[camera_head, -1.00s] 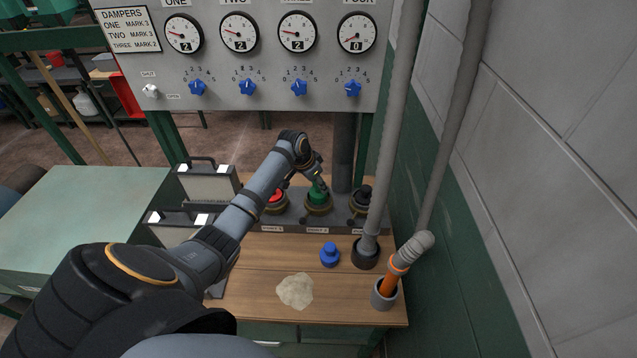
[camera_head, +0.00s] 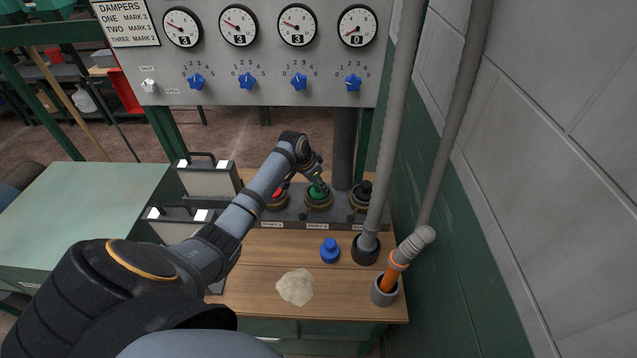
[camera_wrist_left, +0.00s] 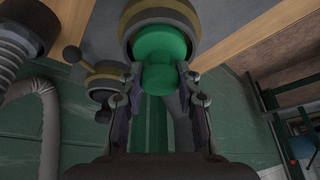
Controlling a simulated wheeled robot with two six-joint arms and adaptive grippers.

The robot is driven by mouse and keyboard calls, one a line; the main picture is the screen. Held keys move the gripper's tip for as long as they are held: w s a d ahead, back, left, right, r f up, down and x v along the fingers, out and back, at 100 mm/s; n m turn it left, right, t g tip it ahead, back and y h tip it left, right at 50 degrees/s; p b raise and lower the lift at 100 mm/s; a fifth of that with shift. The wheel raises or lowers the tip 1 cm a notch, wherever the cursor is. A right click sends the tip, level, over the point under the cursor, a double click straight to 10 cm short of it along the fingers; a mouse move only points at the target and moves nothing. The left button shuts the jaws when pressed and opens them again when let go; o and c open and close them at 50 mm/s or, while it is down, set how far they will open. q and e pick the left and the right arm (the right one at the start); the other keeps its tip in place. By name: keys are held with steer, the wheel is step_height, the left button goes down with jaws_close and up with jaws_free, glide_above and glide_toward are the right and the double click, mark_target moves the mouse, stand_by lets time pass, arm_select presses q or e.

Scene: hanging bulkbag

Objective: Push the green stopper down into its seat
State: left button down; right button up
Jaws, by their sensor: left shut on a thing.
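The green stopper (camera_head: 317,192) sits at the middle brass-ringed port (camera_head: 318,206) of the grey port block at the back of the wooden bench. My left gripper (camera_head: 316,183) reaches it from above and is shut on its knob. In the left wrist view the green stopper (camera_wrist_left: 160,50) lies between the two fingers of my left gripper (camera_wrist_left: 160,80), with its wide part inside the brass ring (camera_wrist_left: 128,22). I cannot tell how deep it sits. My right gripper is not in view.
A red stopper (camera_head: 276,195) and a black stopper (camera_head: 363,189) flank the green one. A blue stopper (camera_head: 330,251) and a pale powder heap (camera_head: 295,287) are on the bench. Grey pipes (camera_head: 398,120) rise at the right. Gauges (camera_head: 239,25) hang above.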

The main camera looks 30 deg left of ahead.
arm_select(q)
steer(key=c, duration=0.9)
jaws_free()
steer(key=shift+o, duration=0.2)
steer(key=shift+s+r, duration=0.1)
steer(key=shift+r, duration=0.25)
steer(key=v, duration=1.1)
steer(key=shift+s+r, duration=0.1)
